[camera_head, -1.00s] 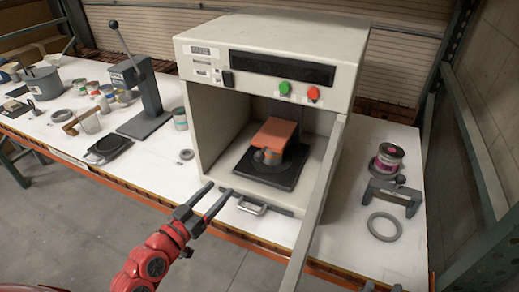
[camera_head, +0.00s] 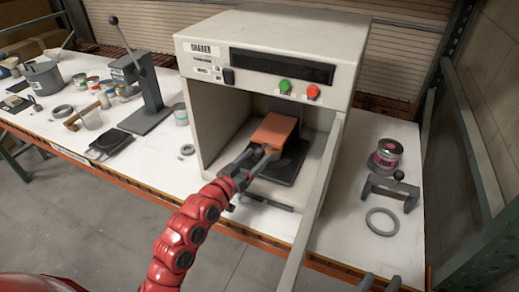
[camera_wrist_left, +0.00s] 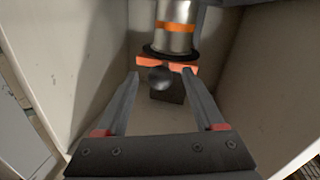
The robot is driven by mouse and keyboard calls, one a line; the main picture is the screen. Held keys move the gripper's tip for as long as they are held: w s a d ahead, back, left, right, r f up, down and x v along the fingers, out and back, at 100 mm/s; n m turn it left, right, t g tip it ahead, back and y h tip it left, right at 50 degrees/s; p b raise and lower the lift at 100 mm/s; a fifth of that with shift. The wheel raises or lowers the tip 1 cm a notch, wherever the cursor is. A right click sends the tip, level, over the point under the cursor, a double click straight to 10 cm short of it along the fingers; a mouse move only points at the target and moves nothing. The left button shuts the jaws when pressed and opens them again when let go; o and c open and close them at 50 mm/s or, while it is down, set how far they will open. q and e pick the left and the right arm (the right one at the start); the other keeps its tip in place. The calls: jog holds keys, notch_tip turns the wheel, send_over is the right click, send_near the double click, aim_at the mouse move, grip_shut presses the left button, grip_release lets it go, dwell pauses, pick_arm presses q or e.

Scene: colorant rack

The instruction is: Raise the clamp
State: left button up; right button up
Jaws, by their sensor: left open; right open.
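The orange clamp plate (camera_head: 275,130) is inside the open shaker cabinet, above a dark base plate (camera_head: 285,170). My left gripper (camera_head: 262,156) reaches through the cabinet's front opening to the plate's near end. In the left wrist view, its fingers (camera_wrist_left: 160,75) are open, with the orange clamp piece (camera_wrist_left: 148,63) and a dark round knob (camera_wrist_left: 160,78) ahead between the tips. Contact cannot be told. A metallic cylinder with an orange band (camera_wrist_left: 176,35) shows beyond.
The shaker cabinet (camera_head: 212,115) has its door (camera_head: 318,205) swung open to the right of my left arm. A lever press (camera_head: 147,90) and several containers are on the left.

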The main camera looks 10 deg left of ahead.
pick_arm(q)
jog(key=shift+x, duration=1.1)
grip_shut()
dwell(0.7)
